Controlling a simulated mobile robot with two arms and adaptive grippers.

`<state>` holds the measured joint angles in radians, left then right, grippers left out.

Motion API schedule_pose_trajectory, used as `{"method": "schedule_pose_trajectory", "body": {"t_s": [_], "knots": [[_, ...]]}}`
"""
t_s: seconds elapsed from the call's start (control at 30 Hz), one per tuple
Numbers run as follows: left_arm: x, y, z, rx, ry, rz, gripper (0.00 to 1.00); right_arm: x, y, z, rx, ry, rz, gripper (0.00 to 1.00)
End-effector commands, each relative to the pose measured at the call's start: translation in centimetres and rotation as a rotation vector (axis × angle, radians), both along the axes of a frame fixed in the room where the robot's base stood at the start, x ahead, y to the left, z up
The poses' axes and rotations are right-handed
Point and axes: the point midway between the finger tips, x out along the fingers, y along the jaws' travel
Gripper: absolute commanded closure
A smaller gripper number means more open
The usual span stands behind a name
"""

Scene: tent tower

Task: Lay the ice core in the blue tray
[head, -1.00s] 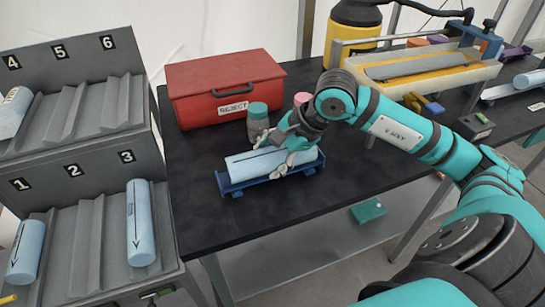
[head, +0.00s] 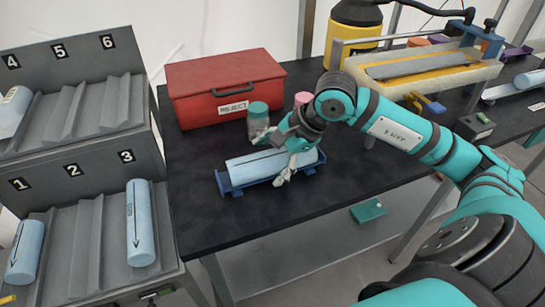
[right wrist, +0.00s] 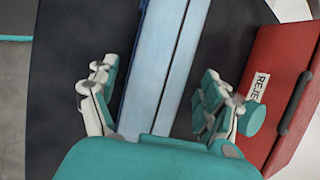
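A light blue ice core (head: 246,167) with a dark line along it lies lengthwise in the blue tray (head: 236,188) on the black table. In the right wrist view the ice core (right wrist: 160,60) runs between my fingers, with a strip of the blue tray (right wrist: 127,118) beside it. My right gripper (head: 271,158) is open over the core, one finger on each side. In the right wrist view both fingers (right wrist: 155,85) stand apart from the core with gaps. The gripper hides part of the core's right half. My left gripper is not in view.
A red REJECT box (head: 226,88) and a teal-capped jar (head: 258,118) stand close behind the tray. A numbered grey rack (head: 88,215) at left holds other cores in slots 1, 3 and 4. A yellow-and-blue apparatus (head: 425,66) stands at back right.

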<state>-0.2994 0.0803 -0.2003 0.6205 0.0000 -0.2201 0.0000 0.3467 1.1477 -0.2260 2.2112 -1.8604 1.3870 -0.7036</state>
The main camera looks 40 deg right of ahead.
Motion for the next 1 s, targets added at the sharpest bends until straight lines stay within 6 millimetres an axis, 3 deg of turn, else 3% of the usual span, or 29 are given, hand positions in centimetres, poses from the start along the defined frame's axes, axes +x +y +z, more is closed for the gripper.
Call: {"method": "schedule_pose_trajectory", "body": {"t_s": [0.33, 0.6, 1.0], "knots": [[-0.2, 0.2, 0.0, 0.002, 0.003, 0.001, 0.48, -0.4, -0.4, 0.8, -0.002, -0.001, -0.001, 0.18], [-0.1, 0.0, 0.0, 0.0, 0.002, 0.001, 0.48, -2.7, -2.1, 5.6, -0.007, -0.001, -0.002, 0.18], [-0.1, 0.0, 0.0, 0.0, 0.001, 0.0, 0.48, -4.6, -3.4, 9.7, 0.001, 0.0, 0.0, 0.18]]}}
